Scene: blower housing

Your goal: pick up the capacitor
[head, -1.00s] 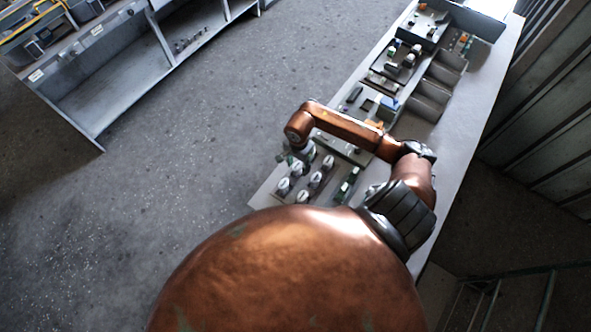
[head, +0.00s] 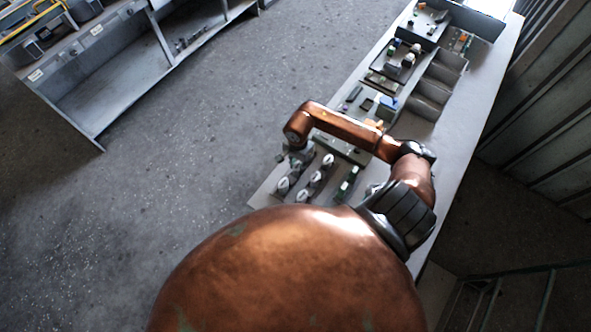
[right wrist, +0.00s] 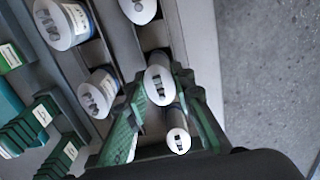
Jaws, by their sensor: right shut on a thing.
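Several capacitors, grey cylinders with white tops and dark terminals, stand in rows at the near end of the bench, one of them at the front of the group (head: 302,195) in the head view. In the right wrist view, one capacitor (right wrist: 160,85) lies between the green-padded fingers of my right gripper (right wrist: 161,88). A smaller-looking white top (right wrist: 178,140) also shows between the fingers, nearer the palm. My right gripper is shut on a capacitor; which of the two it presses on is hard to tell. In the head view the gripper (head: 300,157) is small and partly hidden. My left gripper is not in view.
Other capacitors (right wrist: 98,95) stand close to the left finger. Green terminal blocks (right wrist: 28,125) lie further left. The long bench (head: 455,150) carries trays and bins (head: 428,100) further back. Open floor (head: 190,170) lies left of the bench.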

